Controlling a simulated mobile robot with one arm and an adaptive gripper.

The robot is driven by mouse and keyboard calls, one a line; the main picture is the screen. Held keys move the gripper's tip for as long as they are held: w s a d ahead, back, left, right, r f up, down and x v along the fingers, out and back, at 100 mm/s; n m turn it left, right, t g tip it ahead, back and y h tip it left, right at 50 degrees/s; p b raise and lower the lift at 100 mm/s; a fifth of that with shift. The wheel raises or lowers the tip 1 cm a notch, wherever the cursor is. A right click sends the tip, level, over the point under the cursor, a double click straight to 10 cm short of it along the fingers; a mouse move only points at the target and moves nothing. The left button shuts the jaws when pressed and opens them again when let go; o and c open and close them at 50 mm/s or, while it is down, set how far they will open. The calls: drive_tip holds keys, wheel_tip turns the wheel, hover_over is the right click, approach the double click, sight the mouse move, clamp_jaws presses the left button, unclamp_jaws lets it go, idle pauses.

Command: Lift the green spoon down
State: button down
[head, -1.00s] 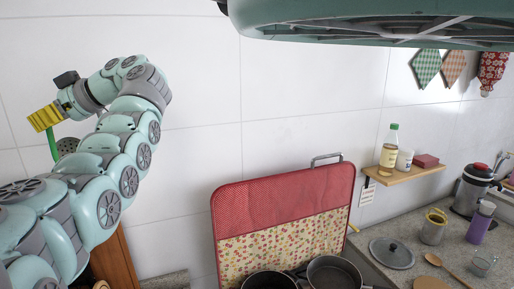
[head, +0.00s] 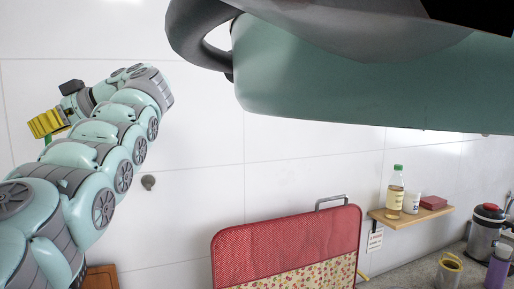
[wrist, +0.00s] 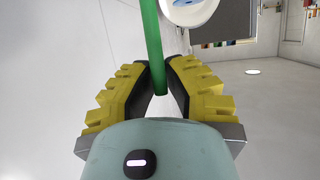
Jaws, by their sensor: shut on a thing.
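The green spoon shows in the wrist view as a green handle (wrist: 154,45) running from the top edge down between the two yellow fingers. In the head view only a short bit of the green handle (head: 48,140) shows under my gripper (head: 47,123); the rest of the spoon is hidden behind my arm. My gripper, also in the wrist view (wrist: 157,82), is shut on the handle and holds it up in front of the white wall at the left. The spoon's head cannot be seen now.
A red mesh board (head: 285,243) with a flowered lower part stands against the wall. A wooden shelf (head: 412,216) holds a bottle (head: 395,195), a white cup and a red box. A grey knob (head: 148,182) is on the wall right of my arm.

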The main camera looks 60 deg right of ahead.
wheel_tip(320, 180, up, 16)
drive_tip(key=p, duration=1.5)
drive_tip(key=shift+r+p, duration=0.15)
drive_tip(key=shift+p, duration=0.2)
drive_tip(key=shift+a+b, duration=0.1)
drive_tip(key=shift+b, duration=0.2)
drive_tip(key=s+a+b, duration=0.8)
drive_tip(key=s+b, duration=0.4)
drive_tip(key=shift+s+b, duration=0.25)
drive_tip(key=shift+b, duration=0.05)
idle(0.5)
drive_tip(key=shift+a, duration=0.1)
